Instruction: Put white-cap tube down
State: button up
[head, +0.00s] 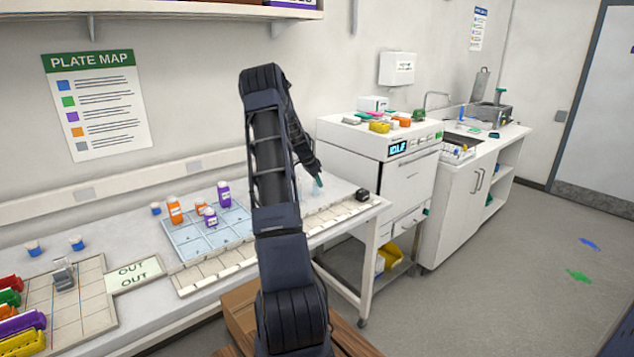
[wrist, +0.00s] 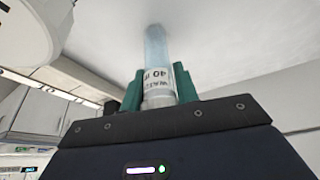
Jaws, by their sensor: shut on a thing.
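The tube (wrist: 157,50) is a clear, pale blue cylinder with a white printed label, seen in the wrist view. The label reads in part "40" and appears upside down. My gripper (wrist: 160,92) is shut on it, with a green finger on each side of the labelled end. The far end of the tube sticks out beyond the fingers. The cap cannot be clearly made out. In the head view my gripper (head: 318,181) is above the back right part of the bench, partly hidden by my arm, and the tube there is too faint to tell.
A blue gridded mat (head: 185,243) holds orange and purple bottles. Pale tiled strips run along the bench front, with a small black block (head: 362,195) at the right end. An "OUT" card (head: 134,273) and coloured racks (head: 22,322) are at left. A white appliance (head: 385,150) stands right of the bench.

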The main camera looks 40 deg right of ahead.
jog(key=shift+f, duration=0.1)
jog(key=o, duration=0.9)
jog(key=shift+o, duration=0.2)
